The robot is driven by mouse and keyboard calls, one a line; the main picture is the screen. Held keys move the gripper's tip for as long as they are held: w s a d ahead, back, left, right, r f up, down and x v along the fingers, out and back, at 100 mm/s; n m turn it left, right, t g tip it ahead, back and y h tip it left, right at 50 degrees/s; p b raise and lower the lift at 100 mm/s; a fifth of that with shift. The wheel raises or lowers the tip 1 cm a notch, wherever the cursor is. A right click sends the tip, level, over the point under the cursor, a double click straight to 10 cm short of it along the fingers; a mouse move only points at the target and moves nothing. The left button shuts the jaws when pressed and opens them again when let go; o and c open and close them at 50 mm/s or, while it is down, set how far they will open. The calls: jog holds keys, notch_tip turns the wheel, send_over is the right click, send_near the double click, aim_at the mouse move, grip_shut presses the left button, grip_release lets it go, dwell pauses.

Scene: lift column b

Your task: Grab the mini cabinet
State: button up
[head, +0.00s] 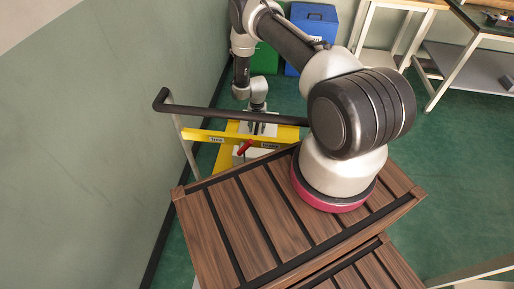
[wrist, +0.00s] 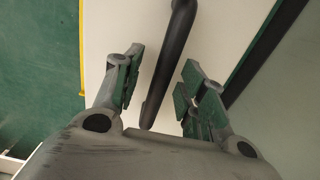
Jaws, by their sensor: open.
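I cannot pick out a mini cabinet for certain. A yellow-edged unit (head: 222,138) with a pale panel stands by the left wall, beyond the wooden slatted top. A black handle bar (head: 230,114) on a pale post crosses above it. My gripper (head: 262,128) is low at this unit, partly hidden by the bar. In the wrist view, my gripper (wrist: 162,72) is open, its fingers either side of a dark bar (wrist: 181,30). A cream panel (wrist: 105,30) lies behind. I cannot tell whether the fingers touch the bar.
A wooden slatted top (head: 240,225) fills the front below my arm. A red item (head: 244,147) lies by the yellow edge. A green bin (head: 265,60) and a blue bin (head: 311,35) stand behind. Workbenches (head: 470,60) are at the right. The green floor between is clear.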

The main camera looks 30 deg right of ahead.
jog(key=shift+f, duration=0.1)
grip_shut()
jog(key=shift+w, duration=0.15)
dwell(0.3)
